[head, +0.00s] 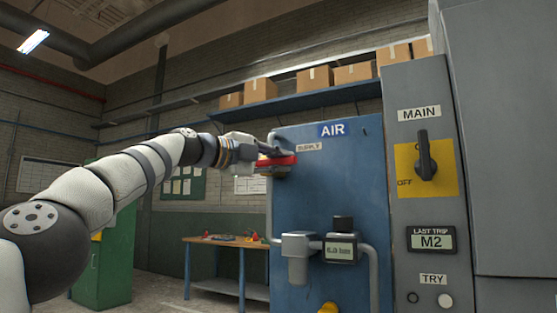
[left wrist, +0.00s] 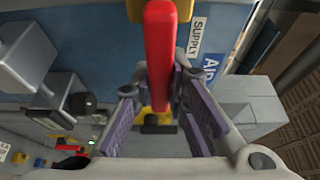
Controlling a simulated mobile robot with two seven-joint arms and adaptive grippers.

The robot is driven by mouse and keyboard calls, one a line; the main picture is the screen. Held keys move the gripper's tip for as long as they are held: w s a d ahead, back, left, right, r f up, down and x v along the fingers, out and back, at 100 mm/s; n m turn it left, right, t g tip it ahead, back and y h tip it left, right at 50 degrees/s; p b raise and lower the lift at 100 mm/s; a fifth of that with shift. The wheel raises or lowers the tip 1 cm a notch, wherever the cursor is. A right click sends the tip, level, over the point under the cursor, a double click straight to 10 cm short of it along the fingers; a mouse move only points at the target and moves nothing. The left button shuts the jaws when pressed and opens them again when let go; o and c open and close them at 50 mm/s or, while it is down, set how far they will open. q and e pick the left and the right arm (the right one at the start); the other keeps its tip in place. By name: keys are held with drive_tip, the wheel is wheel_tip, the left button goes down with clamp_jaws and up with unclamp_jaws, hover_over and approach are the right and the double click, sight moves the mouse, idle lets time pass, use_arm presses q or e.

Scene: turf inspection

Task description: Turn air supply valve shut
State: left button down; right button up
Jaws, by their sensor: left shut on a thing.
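The air supply valve has a red lever handle (head: 282,161), near the top left of a blue panel (head: 325,195) marked AIR and SUPPLY. The lever lies roughly level in the head view. In the left wrist view the red lever (left wrist: 160,55) runs down from the top middle, between the purple finger pads. My left gripper (head: 268,154) is at the lever and shut on it; its fingers also show in the left wrist view (left wrist: 163,95). The fingers and wrist partly hide the lever and valve body in the head view. My right gripper is not in view.
A grey cabinet to the right carries a MAIN switch (head: 425,158) on a yellow plate. A grey unit with a small display (head: 340,250) and pipes sticks out low on the blue panel. A workbench (head: 228,241) and green cabinet (head: 108,255) stand at left.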

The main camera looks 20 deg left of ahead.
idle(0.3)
use_arm(q)
drive_tip(key=c, duration=1.6)
unclamp_jaws()
drive_tip(key=shift+o, duration=0.2)
drive_tip(key=v, duration=1.2)
